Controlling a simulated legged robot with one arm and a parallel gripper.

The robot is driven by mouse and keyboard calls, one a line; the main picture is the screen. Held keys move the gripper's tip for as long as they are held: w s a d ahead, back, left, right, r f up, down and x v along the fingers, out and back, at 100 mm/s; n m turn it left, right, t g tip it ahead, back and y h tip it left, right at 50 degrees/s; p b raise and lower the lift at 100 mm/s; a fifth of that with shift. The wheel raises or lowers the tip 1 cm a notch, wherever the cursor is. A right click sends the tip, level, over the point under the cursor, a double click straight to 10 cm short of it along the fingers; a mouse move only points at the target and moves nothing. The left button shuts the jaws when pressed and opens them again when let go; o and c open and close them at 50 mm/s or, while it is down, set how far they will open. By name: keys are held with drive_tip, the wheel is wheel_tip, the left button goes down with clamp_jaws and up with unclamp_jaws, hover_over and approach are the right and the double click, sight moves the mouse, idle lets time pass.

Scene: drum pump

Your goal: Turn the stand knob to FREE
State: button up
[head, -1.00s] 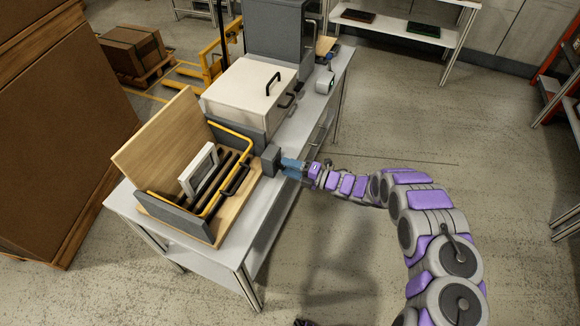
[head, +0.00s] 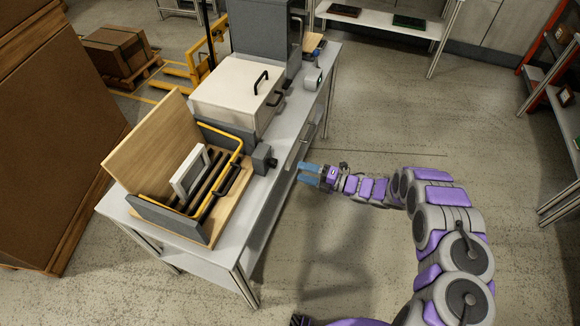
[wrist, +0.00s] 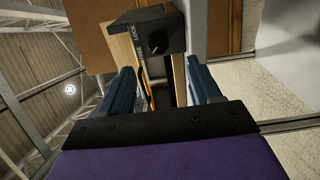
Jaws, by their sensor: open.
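The stand knob (wrist: 158,42) is a round black knob on the face of a dark grey box (wrist: 140,30), ahead of my gripper in the wrist view. It carries a small pale mark. White lettering, seemingly LOCK, runs along the box's left side; I cannot read FREE or tell the knob's exact setting. In the head view the box (head: 262,158) sits at the right edge of the wooden stand (head: 222,222), its knob small and dark. My gripper (head: 309,173) is open and empty, right of the box, with a clear gap. Its blue fingers (wrist: 163,82) show apart in the wrist view.
The stand holds a white-framed panel (head: 189,172) and a yellow bar (head: 238,143) on the grey table (head: 243,238). A pale case with a black handle (head: 240,92) stands behind. Cartons (head: 45,130) rise at left. The floor right of the table is open.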

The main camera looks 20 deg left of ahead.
drive_tip(key=d, duration=0.8)
drive_tip(key=shift+s+p, duration=0.25)
drive_tip(key=shift+p, duration=0.1)
